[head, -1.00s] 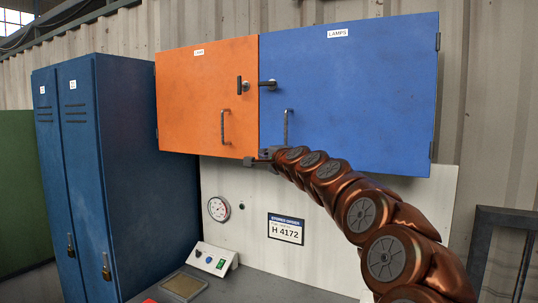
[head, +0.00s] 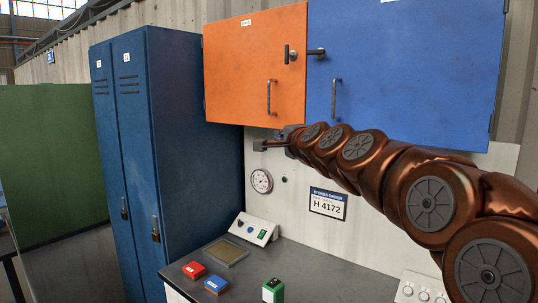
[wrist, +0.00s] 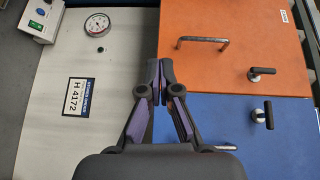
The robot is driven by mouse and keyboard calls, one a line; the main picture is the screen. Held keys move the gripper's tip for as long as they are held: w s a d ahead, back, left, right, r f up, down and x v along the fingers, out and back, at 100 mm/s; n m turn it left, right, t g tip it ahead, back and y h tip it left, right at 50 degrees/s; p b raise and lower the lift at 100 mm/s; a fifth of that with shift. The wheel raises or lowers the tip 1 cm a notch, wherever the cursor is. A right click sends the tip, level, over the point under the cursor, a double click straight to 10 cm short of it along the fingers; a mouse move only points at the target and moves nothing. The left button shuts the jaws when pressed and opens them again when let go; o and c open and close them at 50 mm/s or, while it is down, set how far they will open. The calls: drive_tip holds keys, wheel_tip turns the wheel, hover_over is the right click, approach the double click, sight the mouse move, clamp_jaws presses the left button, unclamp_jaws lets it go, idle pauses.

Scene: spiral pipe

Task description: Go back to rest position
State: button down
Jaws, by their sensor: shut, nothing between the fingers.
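My gripper (head: 272,145) is at the end of my copper-coloured arm, in front of the white back panel, just below the orange cabinet door (head: 240,85). In the wrist view my gripper (wrist: 161,92) has its fingertips together with nothing between them. The orange door has a bar handle and a dark latch. The blue cabinet door (head: 410,90) is beside it on the right, with its own handle and latch. Both doors look shut. In the wrist view the orange door (wrist: 225,65) and the blue door (wrist: 240,130) appear turned sideways.
A worktop (head: 240,280) below holds a red box (head: 194,270), a blue box (head: 216,284), a green box (head: 272,290) and a sloped control box (head: 250,231). A gauge (head: 262,181) and an H 4172 sign (head: 327,203) are on the panel. Tall blue lockers (head: 180,150) stand left.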

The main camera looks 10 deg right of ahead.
drive_tip(key=s+a+f+n+g, duration=0.2)
drive_tip(key=s+f+n+g, duration=0.3)
drive_tip(key=s+f, duration=0.55)
drive_tip(key=s+a+f+n+g, duration=0.2)
drive_tip(key=s+f+n+g, duration=0.2)
drive_tip(key=s+f, duration=0.6)
drive_tip(key=s+d+f+n+g+h, duration=0.1)
drive_tip(key=s+d+f+n+g, duration=0.1)
drive_tip(key=s+f, duration=0.4)
drive_tip(key=s+d+f+n+g+h, duration=0.1)
drive_tip(key=s+d+f+g, duration=0.3)
drive_tip(key=s, duration=1)
drive_tip(key=s+d+f+n+g+h, duration=0.2)
drive_tip(key=s+d+f+g, duration=0.1)
drive_tip(key=s+f, duration=0.6)
drive_tip(key=shift+s+d+n+g, duration=0.4)
drive_tip(key=shift+s+d, duration=0.45)
drive_tip(key=shift+s, duration=0.15)
